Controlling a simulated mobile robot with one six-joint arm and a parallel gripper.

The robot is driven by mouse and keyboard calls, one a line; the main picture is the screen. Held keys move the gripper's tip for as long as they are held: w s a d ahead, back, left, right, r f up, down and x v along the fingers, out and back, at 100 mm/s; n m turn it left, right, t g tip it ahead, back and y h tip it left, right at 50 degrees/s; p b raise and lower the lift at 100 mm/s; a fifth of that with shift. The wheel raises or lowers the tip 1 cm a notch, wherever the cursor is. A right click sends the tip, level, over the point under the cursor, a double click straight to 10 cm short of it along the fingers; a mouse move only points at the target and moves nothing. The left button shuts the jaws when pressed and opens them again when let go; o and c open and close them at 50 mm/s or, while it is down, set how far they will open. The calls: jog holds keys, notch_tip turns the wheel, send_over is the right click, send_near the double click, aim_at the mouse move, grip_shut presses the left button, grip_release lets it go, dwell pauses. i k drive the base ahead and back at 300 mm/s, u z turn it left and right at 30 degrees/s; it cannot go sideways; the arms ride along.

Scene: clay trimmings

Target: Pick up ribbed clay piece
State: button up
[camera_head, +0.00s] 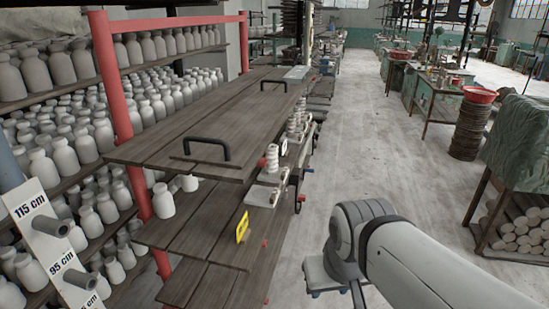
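A pale piece with a ribbed, stacked outline (297,126) stands upright near the right edge of the wooden shelf unit, in the middle of the view. My arm comes in from the lower right and bends at a rounded joint, apart from both pieces. My gripper's fingers do not show.
Dark plank boards (215,125) with black handles lie beside the pieces. Shelves of pale bottles (62,155) fill the left behind red posts. A yellow tag (242,227) is on the lower shelf edge. The concrete floor (360,130) is clear; a cloth-covered rack (520,140) stands right.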

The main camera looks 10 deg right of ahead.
aim_at(272, 152)
jog(key=k, duration=1.3)
jog(key=z, duration=0.6)
jog(key=i, duration=1.15)
jog(key=z, duration=0.55)
jog(key=i, duration=1.55)
jog(key=u, duration=1.15)
jog(key=i, duration=0.75)
jog(key=u, duration=0.4)
jog(key=k, duration=0.8)
jog(key=u, duration=0.2)
